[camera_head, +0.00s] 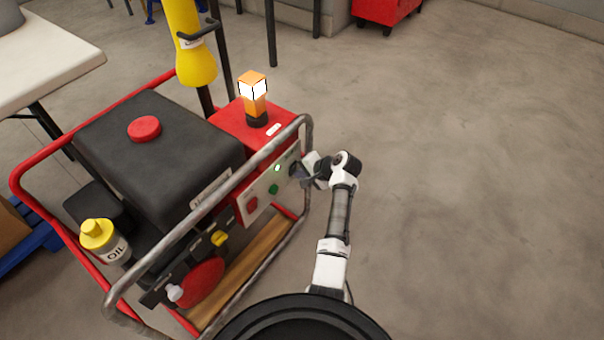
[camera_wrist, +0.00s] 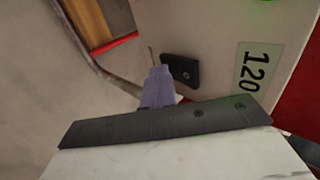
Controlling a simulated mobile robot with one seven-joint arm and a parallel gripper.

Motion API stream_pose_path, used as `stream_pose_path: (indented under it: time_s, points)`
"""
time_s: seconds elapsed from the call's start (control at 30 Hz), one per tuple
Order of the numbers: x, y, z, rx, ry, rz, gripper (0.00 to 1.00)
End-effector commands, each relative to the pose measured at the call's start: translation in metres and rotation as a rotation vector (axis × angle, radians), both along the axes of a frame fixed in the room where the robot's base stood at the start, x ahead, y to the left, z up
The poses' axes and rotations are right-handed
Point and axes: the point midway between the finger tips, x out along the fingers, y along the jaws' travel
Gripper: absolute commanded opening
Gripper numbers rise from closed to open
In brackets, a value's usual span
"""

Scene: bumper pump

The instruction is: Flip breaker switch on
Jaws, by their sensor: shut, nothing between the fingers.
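My gripper (camera_head: 298,171) is at the panel's far right end and hides that part. In the wrist view, a small black block (camera_wrist: 181,70), likely the breaker switch, sits on the pale panel beside a "120" label (camera_wrist: 249,68). My gripper (camera_wrist: 156,72) is shut and empty, its fingertips just left of the block. I cannot tell whether they touch it, nor the switch's position.
A grey tube rail (camera_head: 222,190) of the generator frame runs in front of the panel, close to my arm. An orange lamp (camera_head: 253,96) glows on the red box (camera_head: 228,122). A yellow oil bottle (camera_head: 99,236) stands at left. The floor at right is clear.

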Motion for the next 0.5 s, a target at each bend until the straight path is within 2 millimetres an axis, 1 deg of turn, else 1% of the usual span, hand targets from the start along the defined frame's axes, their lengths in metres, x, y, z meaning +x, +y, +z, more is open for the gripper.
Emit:
stream_pose_path:
  time_s: [0.17,0.5]
  points:
    - [0.0,0.0,0.002,0.0,-0.001,0.001,0.0]
    - [0.0,0.001,0.017,0.0,-0.001,0.001,0.0]
